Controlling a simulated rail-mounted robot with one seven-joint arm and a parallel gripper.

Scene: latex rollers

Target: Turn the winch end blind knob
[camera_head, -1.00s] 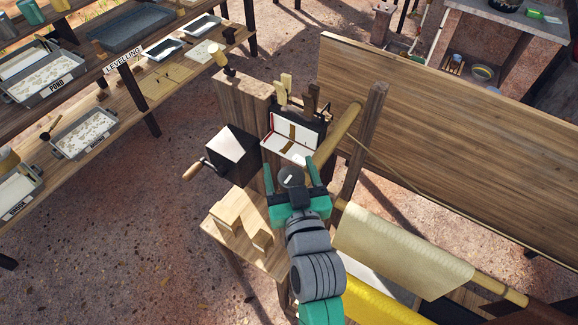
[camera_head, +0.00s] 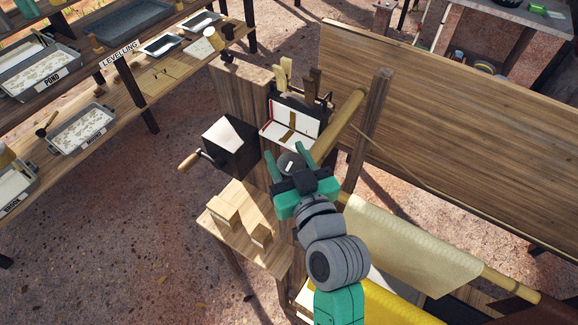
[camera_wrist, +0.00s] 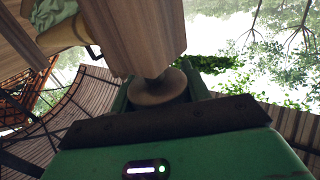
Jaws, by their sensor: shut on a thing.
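In the wrist view, a round brown knob (camera_wrist: 158,88) sits at the end of a wooden post (camera_wrist: 135,35). My gripper (camera_wrist: 160,92) has its green fingers on either side of the knob and is shut on it. In the head view, my gripper (camera_head: 289,158) is beside the wooden stand, and the knob cannot be clearly told from the gripper there. The dark winch box (camera_head: 230,147) stands just left of my gripper, with its crank handle (camera_head: 189,162) pointing left.
A pale wooden bench (camera_head: 222,228) stands left of my arm. An open red-and-white case (camera_head: 291,124) and a wooden pole (camera_head: 335,130) are just beyond my gripper. A large wooden panel (camera_head: 460,140) lies to the right. Cream cloth (camera_head: 410,243) and yellow cloth (camera_head: 380,305) hang close by my arm.

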